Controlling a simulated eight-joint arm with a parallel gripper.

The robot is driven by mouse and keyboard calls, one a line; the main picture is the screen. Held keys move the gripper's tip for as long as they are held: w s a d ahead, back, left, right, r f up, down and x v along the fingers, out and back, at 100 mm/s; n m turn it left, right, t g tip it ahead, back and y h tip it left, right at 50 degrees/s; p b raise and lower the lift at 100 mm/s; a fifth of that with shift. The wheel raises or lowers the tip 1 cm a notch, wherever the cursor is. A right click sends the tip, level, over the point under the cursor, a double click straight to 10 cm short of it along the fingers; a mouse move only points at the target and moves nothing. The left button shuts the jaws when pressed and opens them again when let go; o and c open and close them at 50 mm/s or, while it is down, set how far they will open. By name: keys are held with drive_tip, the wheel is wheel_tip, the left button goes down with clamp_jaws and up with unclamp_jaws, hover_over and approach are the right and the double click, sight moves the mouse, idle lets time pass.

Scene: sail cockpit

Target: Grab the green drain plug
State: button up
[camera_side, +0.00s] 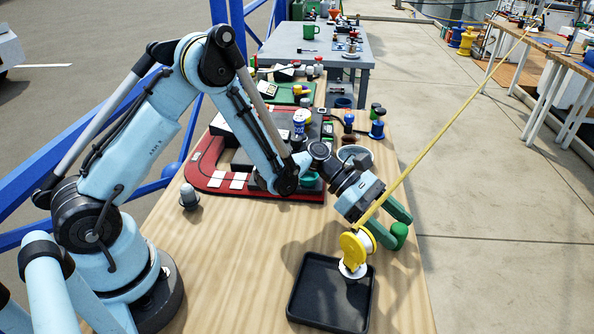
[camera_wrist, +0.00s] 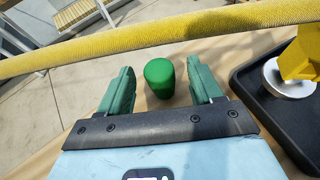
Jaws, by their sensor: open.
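The green drain plug (camera_wrist: 159,77) is a small rounded cylinder near the right edge of the wooden table. In the wrist view it sits between the two green fingers of my open gripper (camera_wrist: 160,88), with a gap showing on each side. In the side view the plug (camera_side: 399,233) shows beside the fingers of my gripper (camera_side: 392,222). I cannot tell whether it touches the table, as its base is partly hidden.
A black tray (camera_side: 318,315) and a yellow device with a white base (camera_side: 355,250) stand close by. A yellow rope (camera_side: 440,134) runs up from the device, crossing near my gripper. A red-edged board (camera_side: 262,194) with several items lies farther back. Bare table lies left of the tray.

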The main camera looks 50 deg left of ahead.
sight(402, 250)
drive_tip(key=shift+x, duration=1.95)
drive_tip(key=shift+a+f, duration=0.15)
drive_tip(key=c, duration=1)
drive_tip(key=shift+c, duration=0.2)
